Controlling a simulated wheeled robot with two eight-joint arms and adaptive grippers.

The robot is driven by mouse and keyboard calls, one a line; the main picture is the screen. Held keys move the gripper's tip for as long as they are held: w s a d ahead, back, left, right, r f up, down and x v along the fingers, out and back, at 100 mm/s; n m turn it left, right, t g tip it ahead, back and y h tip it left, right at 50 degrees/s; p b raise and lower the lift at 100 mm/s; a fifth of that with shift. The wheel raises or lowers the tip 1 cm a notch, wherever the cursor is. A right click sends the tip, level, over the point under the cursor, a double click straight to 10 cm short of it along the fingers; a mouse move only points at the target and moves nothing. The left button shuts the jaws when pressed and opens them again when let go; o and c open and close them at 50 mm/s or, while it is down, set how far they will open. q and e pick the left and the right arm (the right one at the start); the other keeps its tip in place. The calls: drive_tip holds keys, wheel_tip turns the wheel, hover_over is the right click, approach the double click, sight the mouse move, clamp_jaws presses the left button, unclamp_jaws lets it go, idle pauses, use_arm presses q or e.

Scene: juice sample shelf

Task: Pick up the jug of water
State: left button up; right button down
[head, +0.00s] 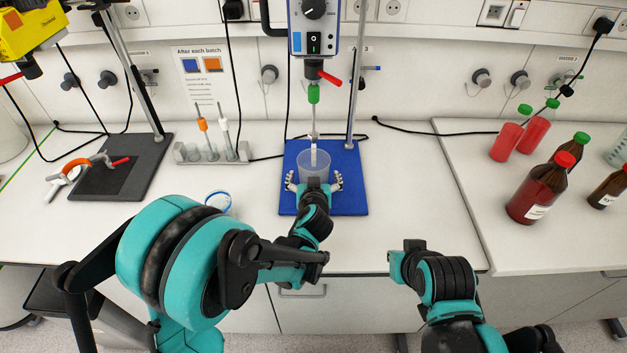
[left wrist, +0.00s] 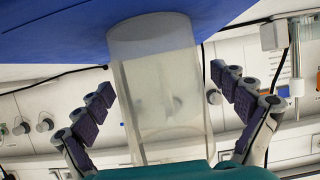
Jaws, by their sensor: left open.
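The jug of water (head: 314,165) is a clear, straight-sided container on the blue base plate of the stirrer, with the stirrer's shaft reaching down into it. My left gripper (head: 314,183) is at the jug's near side, open, with one finger to each side. In the left wrist view, which is upside down, the jug (left wrist: 160,85) stands between the spread fingers of my left gripper (left wrist: 168,100). Gaps show on both sides there. The water level is hard to make out. My right arm shows at the lower right, but no fingers of its gripper are visible.
The overhead stirrer (head: 314,30) hangs above the blue plate (head: 350,190). A small white-and-blue dish (head: 217,201) lies left of my left forearm. Red bottles (head: 537,195) stand on the right bench. Bench right of the plate is clear.

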sight(314, 160)
use_arm(q)
drive_tip(key=c, duration=1.8)
drive_tip(key=shift+r, duration=0.2)
drive_tip(key=shift+r+p, duration=1.05)
drive_tip(key=shift+r, duration=0.75)
drive_tip(key=s, duration=0.9)
drive_tip(key=s+p, duration=0.1)
drive_tip(key=s, duration=0.7)
drive_tip(key=shift+s+f, duration=0.2)
drive_tip(key=shift+s, duration=0.2)
